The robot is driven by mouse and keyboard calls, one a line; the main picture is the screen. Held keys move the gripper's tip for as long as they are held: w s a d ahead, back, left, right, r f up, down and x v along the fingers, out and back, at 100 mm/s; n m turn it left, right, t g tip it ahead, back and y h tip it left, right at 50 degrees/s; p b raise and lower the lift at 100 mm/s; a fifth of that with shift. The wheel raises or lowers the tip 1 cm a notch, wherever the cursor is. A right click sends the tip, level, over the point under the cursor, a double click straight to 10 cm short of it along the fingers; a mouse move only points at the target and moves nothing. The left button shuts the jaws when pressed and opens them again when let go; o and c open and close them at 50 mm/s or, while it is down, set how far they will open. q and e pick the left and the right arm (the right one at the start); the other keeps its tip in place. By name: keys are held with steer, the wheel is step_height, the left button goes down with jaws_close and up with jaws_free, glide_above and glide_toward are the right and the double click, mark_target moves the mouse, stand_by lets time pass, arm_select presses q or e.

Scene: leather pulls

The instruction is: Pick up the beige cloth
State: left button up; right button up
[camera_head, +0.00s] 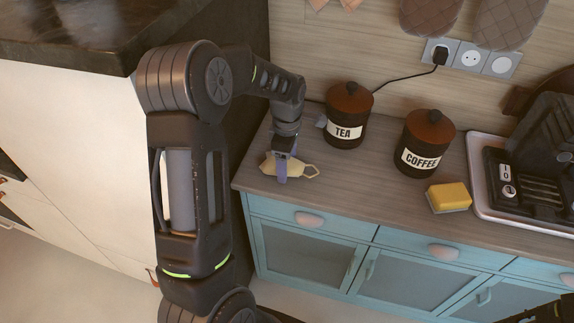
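A small beige piece (301,169), which looks like the cloth, lies at the left end of the wooden counter near its front edge. It has a loop-like outline on its right side. My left gripper (282,170) points down right at it, and a bluish finger covers part of its middle. The fingers overlap the cloth in this view, and I cannot tell whether they are closed on it.
The tea canister (345,118) and coffee canister (423,145) stand behind and right. A tall dark-topped cabinet (70,120) stands left. The counter (370,190) is clear between cloth and sponge.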

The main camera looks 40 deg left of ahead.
arm_select(q)
steer(key=c, duration=1)
steer(key=shift+r, duration=0.1)
step_height(320, 180, up, 10)
steer(key=shift+f+b, duration=0.1)
steer(key=shift+b, duration=0.8)
